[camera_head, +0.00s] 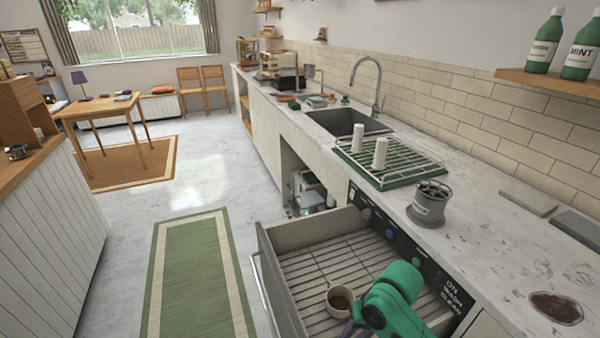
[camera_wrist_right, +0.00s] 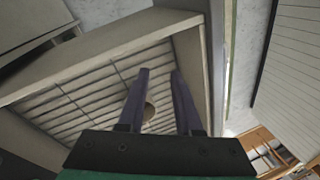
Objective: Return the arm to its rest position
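My right arm, green, comes in from the bottom right of the head view and reaches over the open drawer (camera_head: 330,243). A small cup (camera_head: 340,299) with dark brown inside stands upright on the drawer's slatted floor. In the right wrist view my right gripper (camera_wrist_right: 161,72) has its two purple fingers apart with nothing gripped between the tips. The cup (camera_wrist_right: 150,111) shows small beyond the fingers, partly hidden by one of them. In the head view the fingers are mostly hidden by the arm. My left gripper is not in view.
The counter above holds a green drying rack (camera_head: 390,172) with white cups, a grey container (camera_head: 430,203), and a dark brown spill (camera_head: 556,308). The drawer walls stand close around my right gripper. The floor left of the drawer, with a green rug (camera_head: 198,275), is clear.

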